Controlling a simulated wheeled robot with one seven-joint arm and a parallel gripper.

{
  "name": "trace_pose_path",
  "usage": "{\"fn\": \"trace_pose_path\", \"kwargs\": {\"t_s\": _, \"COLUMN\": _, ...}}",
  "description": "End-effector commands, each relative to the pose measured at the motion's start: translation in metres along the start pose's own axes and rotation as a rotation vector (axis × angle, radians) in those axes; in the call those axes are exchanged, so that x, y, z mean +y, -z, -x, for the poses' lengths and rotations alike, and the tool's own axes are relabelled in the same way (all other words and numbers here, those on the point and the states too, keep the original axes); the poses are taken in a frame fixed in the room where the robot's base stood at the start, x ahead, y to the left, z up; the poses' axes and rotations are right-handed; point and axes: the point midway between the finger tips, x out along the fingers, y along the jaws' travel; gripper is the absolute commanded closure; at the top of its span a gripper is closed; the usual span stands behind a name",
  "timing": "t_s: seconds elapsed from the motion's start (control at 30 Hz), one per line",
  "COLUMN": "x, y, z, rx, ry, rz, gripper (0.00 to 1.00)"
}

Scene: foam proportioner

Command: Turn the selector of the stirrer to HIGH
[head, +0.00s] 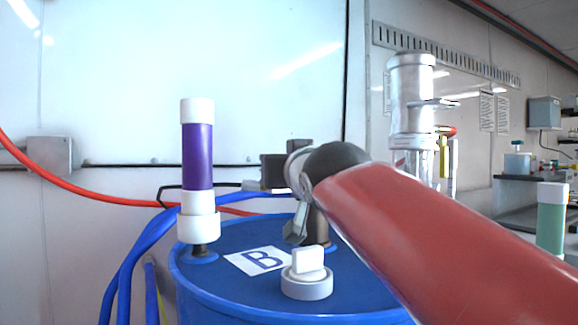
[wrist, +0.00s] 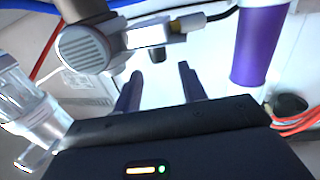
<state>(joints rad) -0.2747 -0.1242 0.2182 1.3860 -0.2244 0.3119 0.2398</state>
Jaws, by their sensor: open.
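The stirrer (wrist: 85,47) shows in the wrist view as a grey ribbed motor housing at the upper left. A white box (wrist: 150,35) sits on it, with a small black knob (wrist: 157,55) that looks like the selector. My gripper (wrist: 158,82) is open and empty. Its two dark fingers point at the knob, one on each side of its line, and appear apart from it. The knob's setting and any markings cannot be read. In the head view my arm hides much of the stirrer above the blue drum (head: 225,285).
A purple cylinder with white ends (head: 198,155) stands on the drum at left. A silver cylinder (head: 411,95) stands behind my arm. Red and blue hoses run at left.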

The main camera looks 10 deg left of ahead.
Motion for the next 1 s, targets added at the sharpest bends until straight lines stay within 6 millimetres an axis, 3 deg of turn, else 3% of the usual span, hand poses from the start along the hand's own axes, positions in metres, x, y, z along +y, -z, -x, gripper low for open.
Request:
{"fn": "trace_pose_path", "kwargs": {"t_s": 0.3, "x": 0.001, "y": 0.0, "z": -0.05, "rx": -0.004, "ry": 0.0, "rz": -0.002, "gripper": 0.58}}
{"fn": "trace_pose_path", "kwargs": {"t_s": 0.7, "x": 0.001, "y": -0.001, "z": -0.06, "rx": -0.003, "ry": -0.001, "rz": -0.001, "gripper": 0.58}}
{"fn": "trace_pose_path", "kwargs": {"t_s": 1.0, "x": 0.001, "y": -0.001, "z": -0.06, "rx": -0.003, "ry": -0.002, "rz": -0.001, "gripper": 0.95}}
